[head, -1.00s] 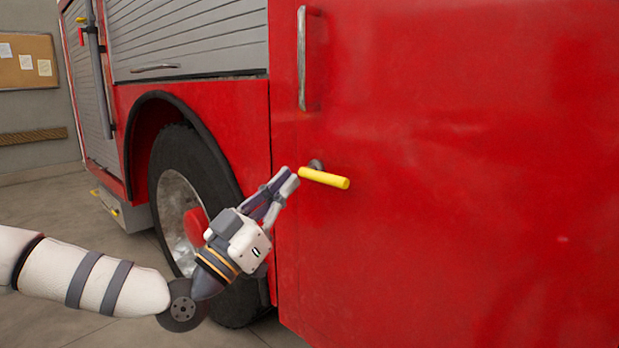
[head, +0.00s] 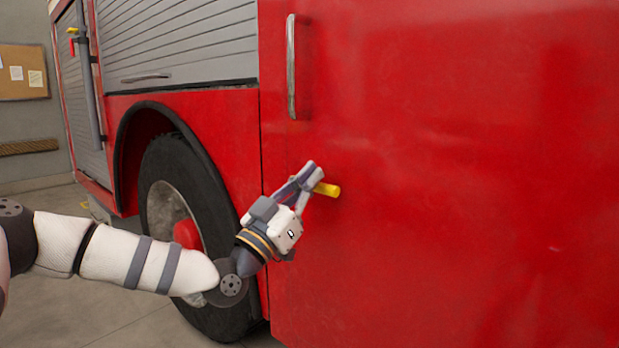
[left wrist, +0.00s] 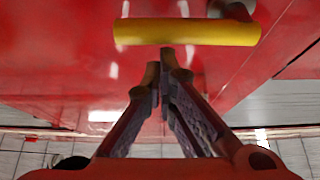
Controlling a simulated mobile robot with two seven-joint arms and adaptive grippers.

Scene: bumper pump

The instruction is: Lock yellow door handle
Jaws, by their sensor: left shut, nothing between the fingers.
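The yellow door handle (head: 328,189) sticks out of the red truck door (head: 430,200) and lies roughly level. In the head view my left gripper (head: 313,170) is in front of the handle's left part and hides it; only the right end shows. In the left wrist view the handle (left wrist: 185,32) is a yellow bar across the top, with its dark mount at the upper right. The left fingertips (left wrist: 167,62) are shut and empty, just below the bar's middle in that picture. I cannot tell whether they touch it. My right gripper is not in view.
A vertical metal grab handle (head: 291,68) is on the door above the yellow handle. The truck's wheel (head: 185,215) and grey shutter (head: 180,45) are to the left. A notice board (head: 22,73) hangs on the far wall. The door's right side is clear.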

